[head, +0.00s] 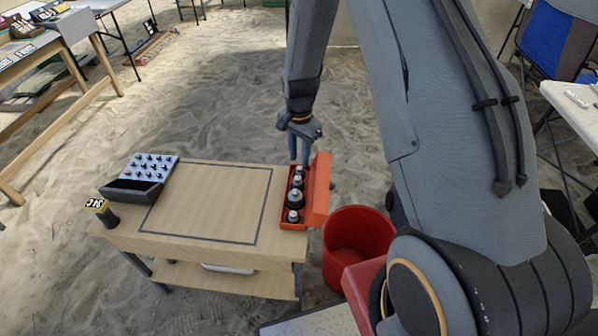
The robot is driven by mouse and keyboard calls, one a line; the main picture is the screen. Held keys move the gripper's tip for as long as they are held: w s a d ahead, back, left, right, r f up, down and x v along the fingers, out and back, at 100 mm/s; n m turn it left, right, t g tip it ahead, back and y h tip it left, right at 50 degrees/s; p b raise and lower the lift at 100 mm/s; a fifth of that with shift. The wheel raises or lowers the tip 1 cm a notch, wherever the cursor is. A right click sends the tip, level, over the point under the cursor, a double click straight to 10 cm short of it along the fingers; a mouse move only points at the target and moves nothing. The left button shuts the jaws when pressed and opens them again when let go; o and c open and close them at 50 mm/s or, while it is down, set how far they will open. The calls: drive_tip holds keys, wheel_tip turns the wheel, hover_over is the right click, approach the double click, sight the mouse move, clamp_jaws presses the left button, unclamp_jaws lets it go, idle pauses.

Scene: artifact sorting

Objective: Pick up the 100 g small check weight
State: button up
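An open red case (304,225) sits at the right edge of the small wooden table, its lid raised on the right side. My gripper (299,160) points down at the far end of the case, close to the farthest weight. Its two fingers are apart with nothing visible between them.
The outlined middle of the tabletop (208,205) is bare. A red bucket (350,270) stands on the sand right of the table.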

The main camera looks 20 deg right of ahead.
sight(299, 167)
drive_tip(key=shift+f+p, duration=0.65)
drive_tip(key=shift+f, duration=1.7)
clamp_jaws()
drive_tip(key=shift+r, duration=0.1)
